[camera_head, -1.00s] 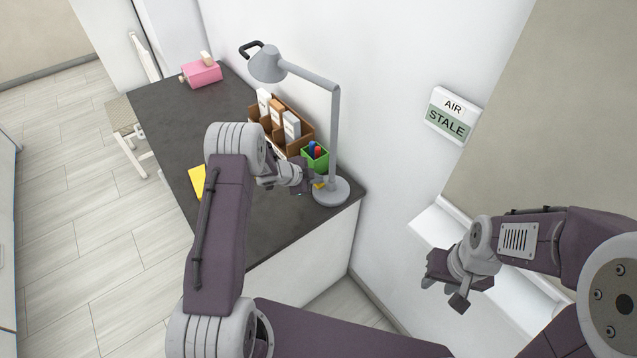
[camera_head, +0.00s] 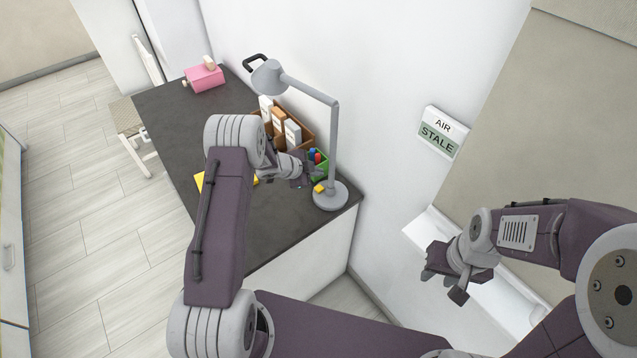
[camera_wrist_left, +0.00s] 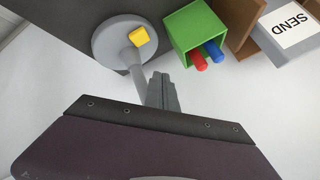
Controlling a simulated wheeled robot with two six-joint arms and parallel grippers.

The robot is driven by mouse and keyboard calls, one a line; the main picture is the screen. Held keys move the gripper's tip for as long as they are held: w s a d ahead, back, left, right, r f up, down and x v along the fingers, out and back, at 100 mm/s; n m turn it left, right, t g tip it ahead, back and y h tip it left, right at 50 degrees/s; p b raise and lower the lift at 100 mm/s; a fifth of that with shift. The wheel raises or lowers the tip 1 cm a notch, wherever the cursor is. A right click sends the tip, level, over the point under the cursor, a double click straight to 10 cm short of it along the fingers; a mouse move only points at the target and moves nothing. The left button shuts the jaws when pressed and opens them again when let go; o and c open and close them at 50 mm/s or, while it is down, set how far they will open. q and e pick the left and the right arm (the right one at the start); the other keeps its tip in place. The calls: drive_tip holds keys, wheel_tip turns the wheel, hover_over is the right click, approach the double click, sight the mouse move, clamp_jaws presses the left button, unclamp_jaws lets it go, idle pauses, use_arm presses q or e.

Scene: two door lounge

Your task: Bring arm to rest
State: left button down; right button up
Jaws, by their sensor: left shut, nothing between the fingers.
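My left gripper (camera_head: 307,179) is over the desk's near right part, close to the lamp's base and the green pen cup. In the left wrist view its fingers (camera_wrist_left: 161,92) are together with nothing between them. My right gripper (camera_head: 445,277) hangs in front of the wall ledge at the right, apart from the desk; its finger gap is too small to judge.
The grey lamp (camera_head: 334,150) stands on the dark desk (camera_head: 265,228), a yellow block on its base (camera_wrist_left: 144,36). The green cup (camera_wrist_left: 189,28) holds red and blue items. An organizer (camera_head: 304,128), pink box (camera_head: 204,78) and AIR STALE sign (camera_head: 438,133) also show.

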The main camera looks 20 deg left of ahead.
idle(0.3)
use_arm(q)
drive_tip(key=s+a+r+n+g+y, duration=0.1)
drive_tip(key=s+a+r+n+y, duration=0.35)
drive_tip(key=s+r+n, duration=0.4)
drive_tip(key=s+d+r+n+g, duration=0.1)
drive_tip(key=s+d+n+g, duration=0.1)
drive_tip(key=s, duration=0.9)
drive_tip(key=s+d+r+n+g, duration=0.1)
drive_tip(key=s+d+n+g, duration=0.2)
drive_tip(key=s, duration=0.9)
drive_tip(key=shift+r+n+g, duration=0.3)
drive_tip(key=shift+r+n, duration=0.1)
drive_tip(key=shift+n, duration=0.65)
drive_tip(key=shift+s, duration=0.1)
